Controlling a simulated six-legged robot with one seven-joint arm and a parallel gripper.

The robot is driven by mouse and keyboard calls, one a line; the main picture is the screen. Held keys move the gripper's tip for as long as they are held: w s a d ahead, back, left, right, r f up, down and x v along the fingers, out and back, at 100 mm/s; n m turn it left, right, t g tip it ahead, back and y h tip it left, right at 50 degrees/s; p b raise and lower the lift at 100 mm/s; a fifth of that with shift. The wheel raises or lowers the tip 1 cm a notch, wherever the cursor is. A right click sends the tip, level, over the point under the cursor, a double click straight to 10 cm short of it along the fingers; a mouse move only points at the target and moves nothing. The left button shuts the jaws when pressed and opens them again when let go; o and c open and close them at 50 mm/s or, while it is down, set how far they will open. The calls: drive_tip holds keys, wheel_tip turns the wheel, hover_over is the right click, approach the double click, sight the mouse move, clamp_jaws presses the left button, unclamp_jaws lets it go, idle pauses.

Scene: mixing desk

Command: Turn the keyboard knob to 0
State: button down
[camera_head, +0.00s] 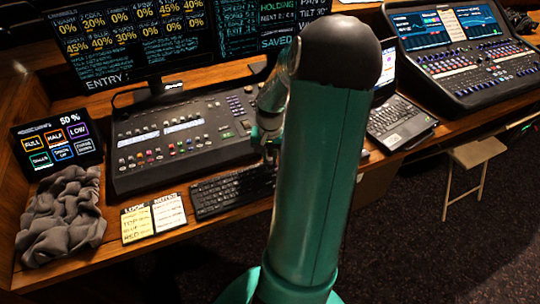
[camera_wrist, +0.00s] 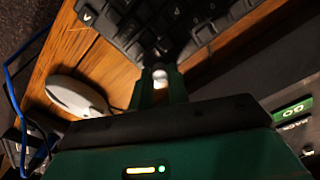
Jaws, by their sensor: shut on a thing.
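The black keyboard (camera_head: 228,192) lies on the desk in front of the mixing console in the head view. It also shows at the top of the wrist view (camera_wrist: 128,32). A small pale round knob (camera_wrist: 160,76) sits at the keyboard's near corner in the wrist view. My gripper (camera_wrist: 160,88) has its two green fingers on either side of this knob and is shut on it. In the head view my green arm hides the right end of the keyboard and the fingertips. The knob's scale and pointer cannot be read.
A mixing console (camera_head: 180,135) stands just behind the keyboard, with a green GO button (camera_wrist: 293,110) near my gripper. A white mouse (camera_wrist: 78,97) and a blue cable (camera_wrist: 12,80) lie left in the wrist view. Note cards (camera_head: 153,217) and a grey cloth (camera_head: 62,215) lie left, a laptop (camera_head: 400,120) right.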

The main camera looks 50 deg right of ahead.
drive_tip(key=shift+n, duration=0.4)
drive_tip(key=n, duration=0.5)
drive_tip(key=shift+n, duration=0.3)
drive_tip(key=n, duration=1.1)
drive_tip(key=shift+n, duration=0.4)
drive_tip(key=n, duration=0.5)
drive_tip(key=shift+n, duration=0.3)
drive_tip(key=c, duration=1.3)
unclamp_jaws()
